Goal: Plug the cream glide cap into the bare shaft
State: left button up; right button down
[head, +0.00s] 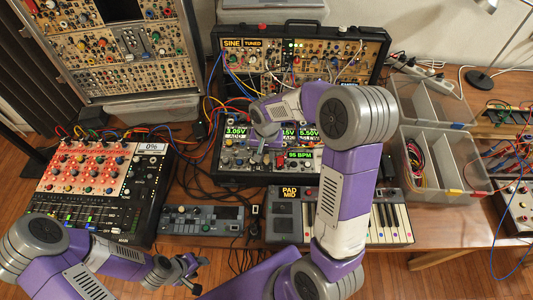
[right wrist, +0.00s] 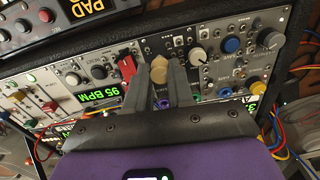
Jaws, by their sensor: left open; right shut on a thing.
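The cream glide cap (right wrist: 159,66) shows in the right wrist view between the two fingers of my right gripper (right wrist: 160,72). The right gripper is shut on it, close over the lower synth panel (right wrist: 215,62). I cannot tell whether the cap touches the panel. The bare shaft cannot be made out. In the head view my right gripper (head: 262,150) is over the lower panel of the open case, partly hidden by my arm. My left gripper (head: 184,270) is open and empty, low in front of the table near the small grey device.
A red knob (right wrist: 127,66) is close beside the left finger, and white and blue knobs are to the right. Patch cables (head: 215,110) hang left of the case. A keyboard (head: 390,218), a drum machine (head: 200,220) and a sorting bin (head: 445,165) stand around.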

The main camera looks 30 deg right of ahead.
aim_at(266, 157)
jog(key=shift+f+b, duration=0.55)
jog(key=shift+f, duration=0.3)
jog(key=c, duration=0.9)
grip_release()
notch_tip(266, 157, up, 8)
jog(key=shift+f+p, duration=0.15)
jog(key=shift+p, duration=0.95)
